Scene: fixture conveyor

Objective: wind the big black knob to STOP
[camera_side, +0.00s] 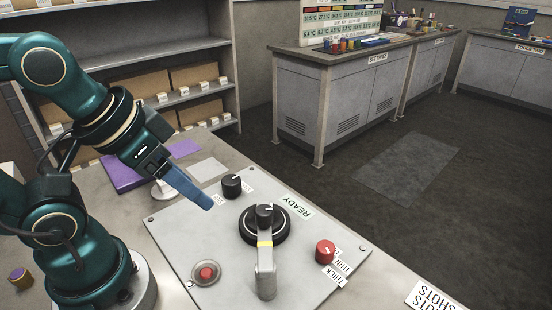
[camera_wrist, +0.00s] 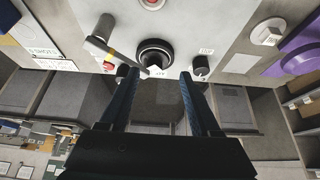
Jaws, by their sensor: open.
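The big black knob (camera_side: 252,231) sits in the middle of a light grey panel (camera_side: 180,235). A grey bar with a yellow band (camera_side: 265,262) reaches from it toward the panel's near edge. The knob also shows in the wrist view (camera_wrist: 155,56), ahead of my fingertips, with the bar (camera_wrist: 98,46) to its left. A READY label (camera_side: 297,206) lies beyond the knob. I cannot read a STOP label. My gripper (camera_side: 209,204) has blue fingers, is above the panel left of the knob, and is empty. In the wrist view its fingers (camera_wrist: 157,76) stand apart, not touching the knob.
A small black knob (camera_side: 231,186) stands close to my fingertips. A red knob (camera_side: 325,251) is at the right and a red button (camera_side: 206,273) at the near left. Shelves with boxes stand behind.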

